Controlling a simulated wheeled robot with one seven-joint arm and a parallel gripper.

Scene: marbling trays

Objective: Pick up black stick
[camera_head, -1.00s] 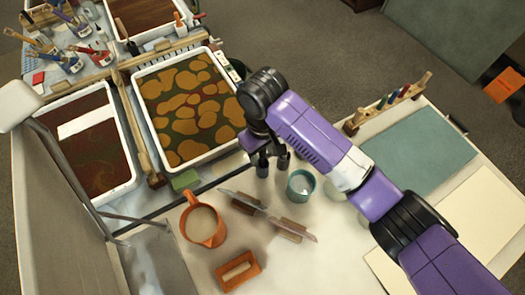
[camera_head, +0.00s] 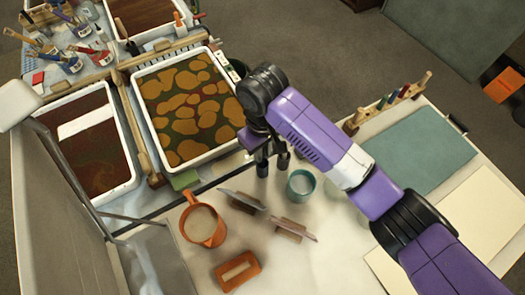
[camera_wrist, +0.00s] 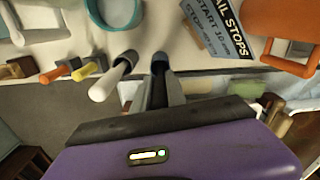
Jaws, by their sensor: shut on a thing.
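My gripper (camera_head: 273,165) hangs over the worktable, between the tray of orange-and-green marbling and the teal cup (camera_head: 301,184). In the wrist view my gripper (camera_wrist: 146,58) shows dark fingertips, and a dark narrow strip, seemingly the black stick (camera_wrist: 157,92), runs along the fingers. It is shut on it, though the hold itself is mostly hidden in both views. A pale rod (camera_wrist: 107,84) with a rounded end shows beside the fingers; I cannot tell what it belongs to.
An orange mug (camera_head: 203,226), an orange dish (camera_head: 238,271) and two small sign plates (camera_head: 238,201) stand near my gripper. A wooden rack of coloured sticks (camera_head: 388,103) is at the right. The marbling tray (camera_head: 216,152) is close on the left.

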